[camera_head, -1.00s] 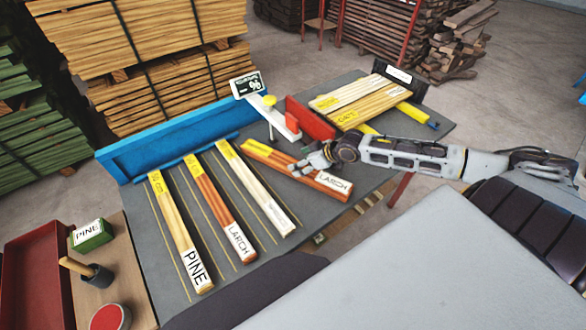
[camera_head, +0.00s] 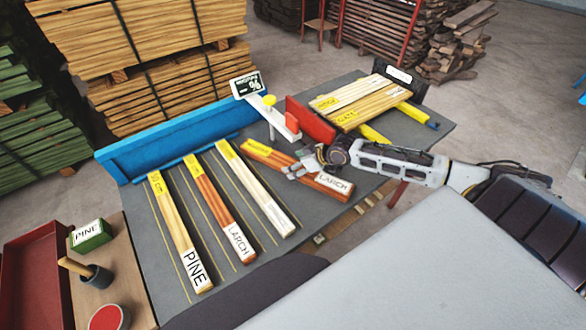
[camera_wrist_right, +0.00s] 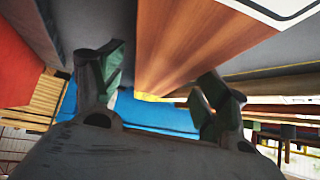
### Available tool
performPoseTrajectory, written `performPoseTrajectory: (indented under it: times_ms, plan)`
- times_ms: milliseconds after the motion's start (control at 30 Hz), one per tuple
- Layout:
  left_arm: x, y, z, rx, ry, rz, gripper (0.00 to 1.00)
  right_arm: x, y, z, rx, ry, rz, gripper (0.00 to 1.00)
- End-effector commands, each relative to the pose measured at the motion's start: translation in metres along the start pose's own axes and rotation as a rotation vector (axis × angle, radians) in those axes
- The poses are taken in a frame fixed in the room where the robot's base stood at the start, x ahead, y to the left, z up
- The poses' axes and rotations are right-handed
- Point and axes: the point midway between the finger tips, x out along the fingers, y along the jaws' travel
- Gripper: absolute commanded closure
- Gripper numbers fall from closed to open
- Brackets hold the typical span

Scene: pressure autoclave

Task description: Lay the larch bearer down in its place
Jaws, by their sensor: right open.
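A reddish-brown larch bearer (camera_head: 325,184) with a yellow end and a white LARCH label lies at a slant on the right part of the grey table. My right gripper (camera_head: 297,170) is at the middle of this bearer, coming from the right. In the right wrist view its open fingers (camera_wrist_right: 160,88) stand on either side of the bearer (camera_wrist_right: 185,45); I cannot tell whether they touch it. A second bearer labelled LARCH (camera_head: 215,205) lies in the row to the left, between the pine bearer (camera_head: 175,225) and a pale bearer (camera_head: 255,192). My left gripper is not in view.
The grey table (camera_head: 160,285) has thin yellow lines between the bearers. A blue rail (camera_head: 180,140) runs along its back edge. A red block (camera_head: 310,118), a white stop with a yellow knob (camera_head: 280,118) and several pale boards (camera_head: 360,102) lie behind my gripper.

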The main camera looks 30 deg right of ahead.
Motion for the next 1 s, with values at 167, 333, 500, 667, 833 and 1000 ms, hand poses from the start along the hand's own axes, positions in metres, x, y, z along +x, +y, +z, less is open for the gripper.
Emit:
performPoseTrajectory:
  times_ms: [167,333,500,667,833,1000]
  plan:
    - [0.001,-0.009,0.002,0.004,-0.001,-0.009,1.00,0.012,0.001,0.000,0.002,0.001,0.001,0.26]
    - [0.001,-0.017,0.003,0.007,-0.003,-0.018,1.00,0.018,0.000,0.000,0.001,0.000,0.000,0.26]
    - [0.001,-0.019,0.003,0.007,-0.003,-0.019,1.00,0.019,0.000,0.000,0.000,-0.001,0.000,0.26]
    - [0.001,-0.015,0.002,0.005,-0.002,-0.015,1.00,0.019,0.000,0.000,0.000,-0.001,0.000,0.26]
    - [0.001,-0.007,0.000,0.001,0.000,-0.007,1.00,0.019,0.000,0.000,0.000,-0.001,0.000,0.26]
    - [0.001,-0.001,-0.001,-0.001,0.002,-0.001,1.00,0.019,0.000,0.000,0.000,0.000,0.000,0.46]
